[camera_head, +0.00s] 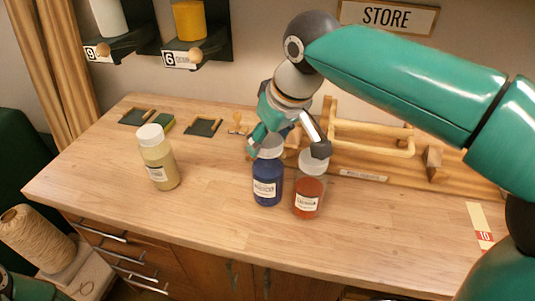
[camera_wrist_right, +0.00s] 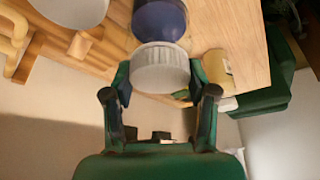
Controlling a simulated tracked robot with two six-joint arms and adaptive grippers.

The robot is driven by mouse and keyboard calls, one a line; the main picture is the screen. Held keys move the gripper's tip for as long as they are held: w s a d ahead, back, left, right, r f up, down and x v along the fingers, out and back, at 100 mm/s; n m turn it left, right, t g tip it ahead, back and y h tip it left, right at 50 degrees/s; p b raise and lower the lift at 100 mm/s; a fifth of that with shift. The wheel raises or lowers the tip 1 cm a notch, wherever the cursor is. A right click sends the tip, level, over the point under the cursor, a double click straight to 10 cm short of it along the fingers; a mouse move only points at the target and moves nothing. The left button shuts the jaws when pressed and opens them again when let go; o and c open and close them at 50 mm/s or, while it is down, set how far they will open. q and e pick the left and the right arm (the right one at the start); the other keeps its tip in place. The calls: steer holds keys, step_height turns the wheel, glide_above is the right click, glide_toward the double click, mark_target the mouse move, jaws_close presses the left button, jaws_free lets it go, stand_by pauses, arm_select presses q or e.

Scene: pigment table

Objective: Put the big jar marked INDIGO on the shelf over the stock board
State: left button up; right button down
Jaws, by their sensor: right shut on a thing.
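A big jar with deep blue contents (camera_head: 267,188) and a white lid is upright at the middle of the table; its label is too blurred to read surely. My right gripper (camera_head: 284,148) comes from above and is shut on its lid. In the right wrist view the white ribbed lid (camera_wrist_right: 160,67) sits between the fingers, with the blue body (camera_wrist_right: 160,18) beyond. I cannot tell whether the jar's base touches the table. A STORE sign (camera_head: 387,17) is on the wall. My arm hides part of the wall below it. My left gripper is out of view.
An orange-red jar (camera_head: 309,190) stands close to the blue jar's right. A pale yellow jar (camera_head: 159,163) stands further left. A wooden rack with a rail (camera_head: 370,148) is behind. Wall holders at top left bear a yellow jar (camera_head: 189,20) and a white one (camera_head: 108,16). The front left tabletop is clear.

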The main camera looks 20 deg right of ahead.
mark_target(268, 171)
steer(key=shift+f, duration=1.65)
steer(key=c, duration=0.8)
jaws_free()
steer(key=shift+f+b, duration=0.15)
steer(key=shift+b, duration=0.15)
steer(key=o, duration=0.5)
steer(key=shift+c, duration=0.2)
